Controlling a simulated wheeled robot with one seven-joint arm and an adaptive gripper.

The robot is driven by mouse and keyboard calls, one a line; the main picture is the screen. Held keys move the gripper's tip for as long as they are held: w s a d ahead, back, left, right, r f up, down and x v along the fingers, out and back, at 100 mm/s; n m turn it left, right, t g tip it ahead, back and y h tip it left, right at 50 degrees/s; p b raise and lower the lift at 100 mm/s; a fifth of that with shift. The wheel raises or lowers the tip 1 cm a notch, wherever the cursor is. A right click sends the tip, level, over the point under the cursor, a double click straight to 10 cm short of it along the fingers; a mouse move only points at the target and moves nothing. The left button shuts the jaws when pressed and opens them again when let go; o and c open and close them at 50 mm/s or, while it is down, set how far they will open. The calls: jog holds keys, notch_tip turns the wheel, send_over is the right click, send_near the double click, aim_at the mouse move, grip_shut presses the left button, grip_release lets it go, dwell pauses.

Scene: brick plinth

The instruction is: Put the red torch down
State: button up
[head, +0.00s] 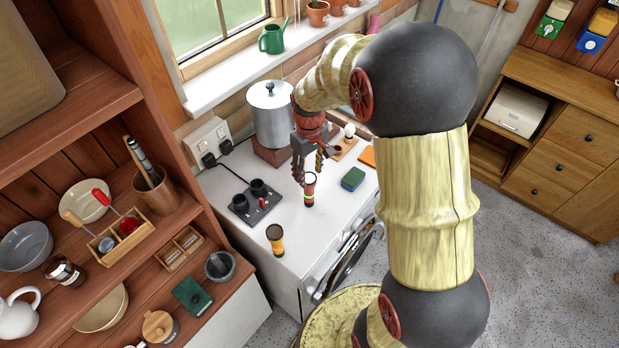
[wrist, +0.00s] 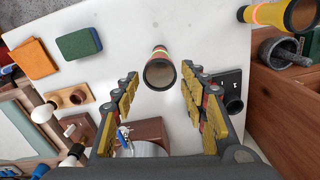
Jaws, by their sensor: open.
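The red torch (head: 310,190), with dark and yellowish parts, stands upright on the white worktop (head: 229,184). It also shows end-on in the wrist view (wrist: 160,72), between and just beyond the fingertips. My gripper (head: 308,170) is open above the torch, its fingers (wrist: 160,80) apart on either side with gaps showing. The fingers partly overlap the torch's top in the head view, so the exact height between them is hard to tell. A second torch, yellow-orange and black (head: 275,240), stands near the worktop's front left edge.
A black socket plate (head: 256,203) lies left of the torch. A green-blue sponge (head: 352,179) and an orange cloth (head: 368,156) lie to the right. A metal urn (head: 270,115) on a brick stands behind. The wooden shelf unit (head: 215,262) borders the left.

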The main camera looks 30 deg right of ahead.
jog(key=s+a+r+t, duration=0.2)
jog(key=s+a+r, duration=0.1)
jog(key=r, duration=0.7)
jog(key=s+a+r+m+t, duration=0.1)
jog(key=s+a+r, duration=0.2)
jog(key=s+r, duration=0.3)
jog(key=s+a+r+m+t, duration=0.1)
jog(key=s+a+r, duration=0.3)
jog(key=s, duration=0.7)
jog(key=shift+s+r+t, duration=0.3)
jog(key=shift+r+t, duration=0.5)
jog(key=shift+r, duration=0.05)
jog(key=shift+a, duration=0.1)
notch_tip(320, 180, down, 3)
jog(key=b, duration=0.3)
jog(key=shift+f, duration=0.2)
